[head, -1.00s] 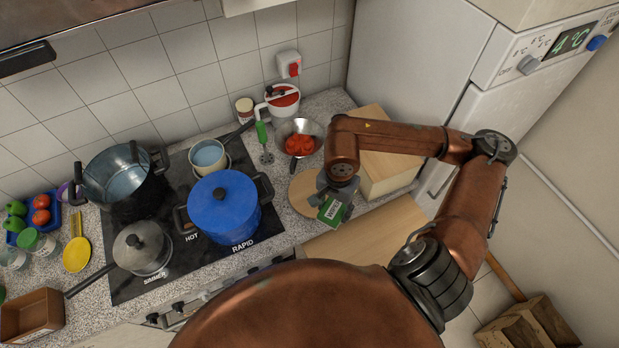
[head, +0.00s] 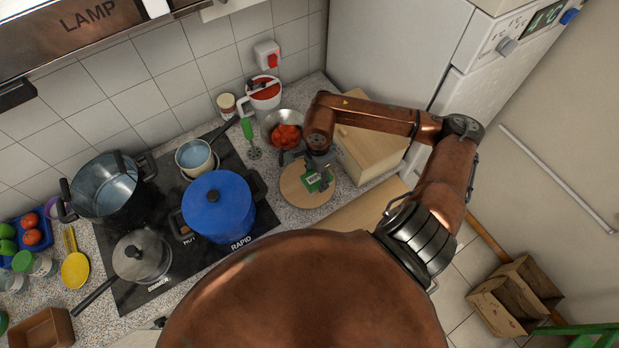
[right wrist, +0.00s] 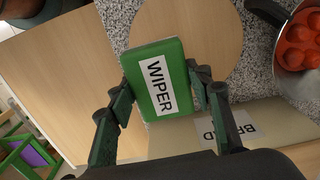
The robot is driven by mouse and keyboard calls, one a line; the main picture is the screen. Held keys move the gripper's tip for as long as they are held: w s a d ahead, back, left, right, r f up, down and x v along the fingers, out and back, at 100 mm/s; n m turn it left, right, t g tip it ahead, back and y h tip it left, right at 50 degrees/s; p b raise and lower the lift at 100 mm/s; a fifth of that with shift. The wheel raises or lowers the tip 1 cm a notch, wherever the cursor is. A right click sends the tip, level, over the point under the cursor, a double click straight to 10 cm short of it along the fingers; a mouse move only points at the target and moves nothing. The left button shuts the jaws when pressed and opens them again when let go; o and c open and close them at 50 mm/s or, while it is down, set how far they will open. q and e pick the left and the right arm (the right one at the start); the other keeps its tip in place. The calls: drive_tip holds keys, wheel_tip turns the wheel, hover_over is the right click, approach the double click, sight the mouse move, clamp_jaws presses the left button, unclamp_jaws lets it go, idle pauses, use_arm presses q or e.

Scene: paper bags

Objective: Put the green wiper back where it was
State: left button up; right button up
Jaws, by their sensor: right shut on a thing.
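The green wiper (head: 315,183) is a green block with a white WIPER label. It also shows large in the right wrist view (right wrist: 176,95). My right gripper (right wrist: 163,93) has a finger on either side of the wiper and is shut on it. In the head view, my right gripper (head: 318,172) holds it over the round wooden board (head: 294,194). Whether the wiper touches the board or hangs above it, I cannot tell. My left gripper is not in view.
A bread box (head: 372,152), its label partly hidden in the wrist view, stands right of the board. A metal pan with red tomatoes (head: 285,134) lies behind it. A blue pot (head: 218,205) stands on the stove to the left. A wooden surface (head: 358,210) is bare in front.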

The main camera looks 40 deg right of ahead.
sight(310, 176)
drive_tip(key=w+f, duration=0.1)
drive_tip(key=f, duration=0.1)
drive_tip(key=w+f, duration=0.2)
drive_tip(key=shift+w+p, duration=0.1)
drive_tip(key=shift+p, duration=0.2)
drive_tip(key=shift+w+f, duration=0.25)
drive_tip(key=shift+f, duration=0.1)
wheel_tip(310, 176, down, 3)
drive_tip(key=shift+r+p, duration=0.1)
drive_tip(key=shift+p, duration=0.6)
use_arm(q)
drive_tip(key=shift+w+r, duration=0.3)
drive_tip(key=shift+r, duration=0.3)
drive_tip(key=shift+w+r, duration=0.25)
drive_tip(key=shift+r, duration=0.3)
use_arm(e)
drive_tip(key=shift+f, duration=0.25)
drive_tip(key=o, duration=0.6)
drive_tip(key=shift+b, duration=0.3)
drive_tip(key=o, duration=0.5)
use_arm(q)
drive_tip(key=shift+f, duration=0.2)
